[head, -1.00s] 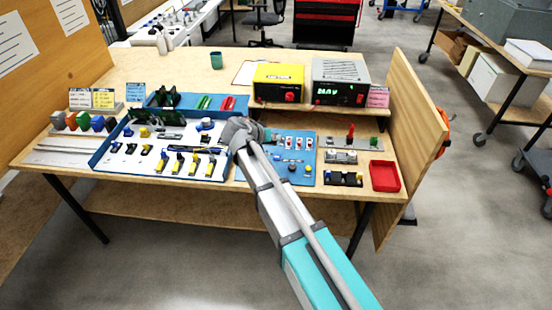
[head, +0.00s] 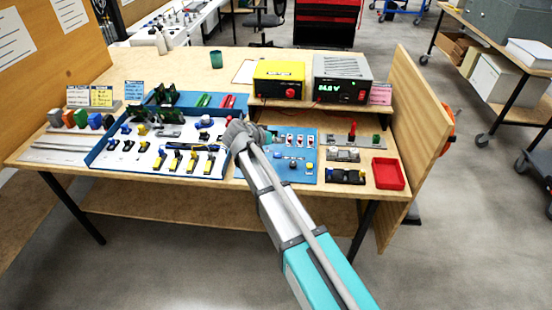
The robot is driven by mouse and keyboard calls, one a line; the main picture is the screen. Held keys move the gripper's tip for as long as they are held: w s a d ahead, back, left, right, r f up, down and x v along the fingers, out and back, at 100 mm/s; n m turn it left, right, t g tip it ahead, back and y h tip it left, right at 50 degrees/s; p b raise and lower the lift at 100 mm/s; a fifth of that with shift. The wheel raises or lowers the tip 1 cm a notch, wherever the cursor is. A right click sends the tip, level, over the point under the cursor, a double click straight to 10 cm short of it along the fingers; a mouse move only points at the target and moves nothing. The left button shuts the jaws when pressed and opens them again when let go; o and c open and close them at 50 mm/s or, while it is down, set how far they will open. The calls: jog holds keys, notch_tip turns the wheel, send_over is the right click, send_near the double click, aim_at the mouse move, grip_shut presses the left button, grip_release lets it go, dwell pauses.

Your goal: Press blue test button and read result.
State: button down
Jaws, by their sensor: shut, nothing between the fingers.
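The blue panel (head: 306,176) lies on the bench beside the end of my arm. It carries several small red-and-white switches (head: 299,140), a dark blue round button (head: 292,166) and a yellow one (head: 309,167). My gripper (head: 268,137) is shut and empty at the panel's upper left; my wrist partly hides it and the panel's left part. I cannot tell whether it touches anything. The grey instrument (head: 342,72) at the back right has a lit green display (head: 342,89), perhaps ending in V; its small digits are not surely readable.
A yellow unit (head: 279,75) stands left of the instrument. A white tray with blue walls (head: 160,176), holding several parts, lies left of my arm. A red bin (head: 388,174) is at the right. A wooden side panel (head: 405,130) bounds the bench there.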

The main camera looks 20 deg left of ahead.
aim_at(281, 152)
jog(key=shift+w+a+f+b, duration=0.1)
jog(key=shift+w+f+b, duration=0.15)
jog(key=shift+f+b, duration=0.9)
jog(key=shift+w+f+b, duration=0.25)
jog(key=shift+f+b, duration=0.7)
jog(key=shift+f, duration=0.35)
jog(key=shift+w+f+b, duration=0.2)
jog(key=shift+f+b, duration=0.55)
dwell(0.6)
jog(key=shift+r, duration=0.1)
dwell(0.3)
jog(key=shift+s+r+p, duration=0.15)
jog(key=shift+r+p, duration=0.55)
jog(key=shift+p, duration=0.1)
jog(key=shift+s+r+p, duration=0.25)
jog(key=shift+r+p, duration=1)
jog(key=shift+s+r+p, duration=0.25)
jog(key=shift+r+p, duration=0.95)
jog(key=shift+d, duration=0.2)
